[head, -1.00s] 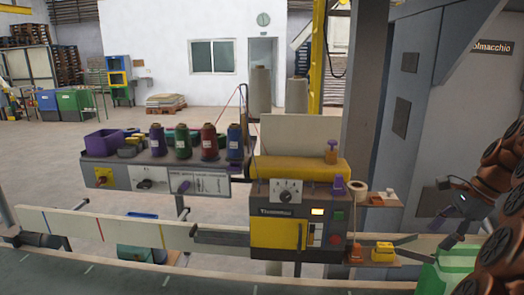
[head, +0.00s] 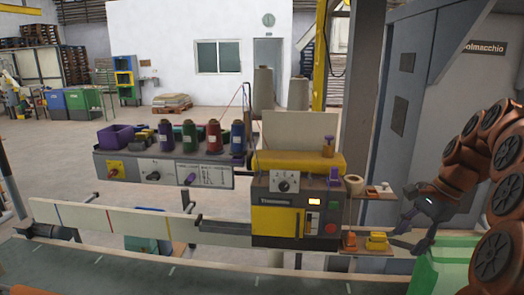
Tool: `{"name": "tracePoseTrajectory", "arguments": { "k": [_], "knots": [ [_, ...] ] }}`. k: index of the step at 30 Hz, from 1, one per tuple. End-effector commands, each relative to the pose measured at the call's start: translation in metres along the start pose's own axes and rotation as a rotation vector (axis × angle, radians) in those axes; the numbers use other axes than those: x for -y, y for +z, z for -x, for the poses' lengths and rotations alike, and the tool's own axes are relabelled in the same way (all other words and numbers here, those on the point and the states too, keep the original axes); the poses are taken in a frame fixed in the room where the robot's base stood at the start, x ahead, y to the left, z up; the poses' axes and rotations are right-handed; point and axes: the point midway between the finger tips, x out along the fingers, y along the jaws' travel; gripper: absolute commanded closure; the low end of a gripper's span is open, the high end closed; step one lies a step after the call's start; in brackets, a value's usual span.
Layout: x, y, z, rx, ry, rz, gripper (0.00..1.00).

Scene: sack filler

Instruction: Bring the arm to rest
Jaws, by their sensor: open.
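My arm arches in from the right edge of the head view, its brown links bent downward. My gripper (head: 401,230) hangs at the right, with its dark fingers apart, pointing left and down. I see nothing between the fingers.
The yellow and grey sewing machine (head: 288,212) stands left of my gripper. A green crate (head: 440,278) is below my arm. A grey cabinet (head: 425,75) stands behind. Thread spools (head: 189,137) stand further left.

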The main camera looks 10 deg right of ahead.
Motion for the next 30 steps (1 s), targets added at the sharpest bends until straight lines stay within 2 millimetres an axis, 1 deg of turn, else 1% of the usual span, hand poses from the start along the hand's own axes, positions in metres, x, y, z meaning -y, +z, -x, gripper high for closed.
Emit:
{"name": "tracePoseTrajectory", "arguments": {
  "k": [1, 2, 5, 6, 8, 9, 11, 12, 15, 17, 18, 22, 27, 30],
  "knots": [
    [0.001, 0.016, -0.005, -0.002, 0.015, 0.052, 0.45],
    [0.001, 0.025, -0.008, -0.005, 0.023, 0.084, 0.45],
    [-0.003, 0.06, -0.023, -0.011, 0.062, 0.217, 0.45],
    [-0.007, 0.075, -0.03, -0.012, 0.08, 0.275, 0.45],
    [-0.014, 0.097, -0.04, -0.014, 0.108, 0.363, 0.45],
    [-0.019, 0.11, -0.046, -0.019, 0.123, 0.421, 0.45],
    [-0.029, 0.128, -0.057, -0.022, 0.152, 0.506, 0.45],
    [-0.036, 0.141, -0.063, -0.024, 0.17, 0.563, 0.45],
    [-0.057, 0.167, -0.079, -0.03, 0.214, 0.7, 0.45],
    [-0.071, 0.18, -0.088, -0.034, 0.241, 0.783, 0.45],
    [-0.081, 0.188, -0.095, -0.035, 0.26, 0.835, 0.45],
    [-0.117, 0.209, -0.115, -0.038, 0.318, 1.005, 0.45],
    [-0.166, 0.224, -0.138, -0.043, 0.392, 1.216, 0.45],
    [-0.194, 0.227, -0.149, -0.042, 0.431, 1.325, 0.45]
  ]
}}
